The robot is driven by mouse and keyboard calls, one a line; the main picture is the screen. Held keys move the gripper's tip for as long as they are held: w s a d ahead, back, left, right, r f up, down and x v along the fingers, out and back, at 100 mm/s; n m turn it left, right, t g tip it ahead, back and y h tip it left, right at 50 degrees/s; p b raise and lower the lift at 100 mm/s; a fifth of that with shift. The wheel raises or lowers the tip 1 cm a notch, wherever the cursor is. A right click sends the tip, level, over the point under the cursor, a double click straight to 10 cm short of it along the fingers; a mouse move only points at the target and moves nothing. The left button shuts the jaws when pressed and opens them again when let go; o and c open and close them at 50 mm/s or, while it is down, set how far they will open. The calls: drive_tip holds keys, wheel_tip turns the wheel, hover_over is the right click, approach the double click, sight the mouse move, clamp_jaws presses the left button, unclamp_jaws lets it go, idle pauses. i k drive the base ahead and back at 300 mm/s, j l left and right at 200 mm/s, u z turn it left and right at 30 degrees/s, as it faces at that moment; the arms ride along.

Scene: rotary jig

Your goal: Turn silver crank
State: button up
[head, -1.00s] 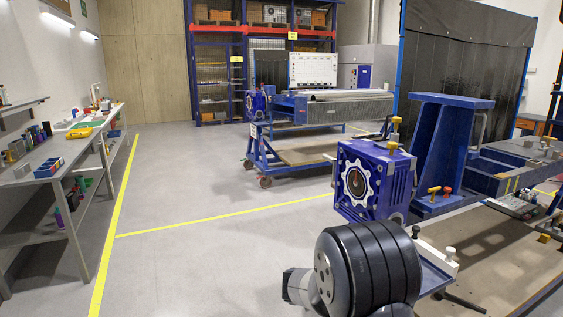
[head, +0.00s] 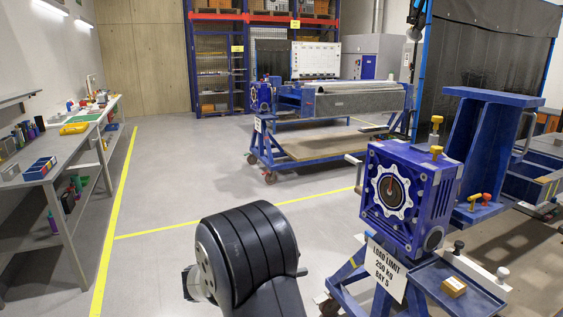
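A blue gearbox (head: 409,197) with a toothed silver ring (head: 391,193) on its front face stands on a blue cart at the right. A curved silver bar (head: 527,132) stands by the blue bracket further right. My black arm link fills the lower middle, left of the gearbox and apart from it. My gripper is not visible.
A sign with a load limit (head: 386,271) hangs on the cart below the gearbox. A blue bracket (head: 487,150) stands at the right. A workbench (head: 62,170) lines the left wall; the floor between is clear.

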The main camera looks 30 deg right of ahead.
sight(358, 189)
drive_tip(key=i+j+z, duration=0.1)
drive_tip(key=i+z, duration=0.15)
drive_tip(key=i, duration=1.45)
drive_tip(key=i+l+z, duration=0.1)
drive_tip(key=i+z, duration=0.3)
drive_tip(key=i, duration=0.15)
drive_tip(key=i+j+z, duration=0.1)
drive_tip(key=i+z, duration=0.3)
drive_tip(key=i, duration=0.2)
drive_tip(key=i+j+z, duration=0.4)
drive_tip(key=i, duration=0.15)
drive_tip(key=i+z, duration=0.15)
drive_tip(key=z, duration=0.3)
drive_tip(key=i+z, duration=0.15)
drive_tip(key=z, duration=0.25)
drive_tip(key=i+z, duration=0.1)
drive_tip(key=z, duration=0.35)
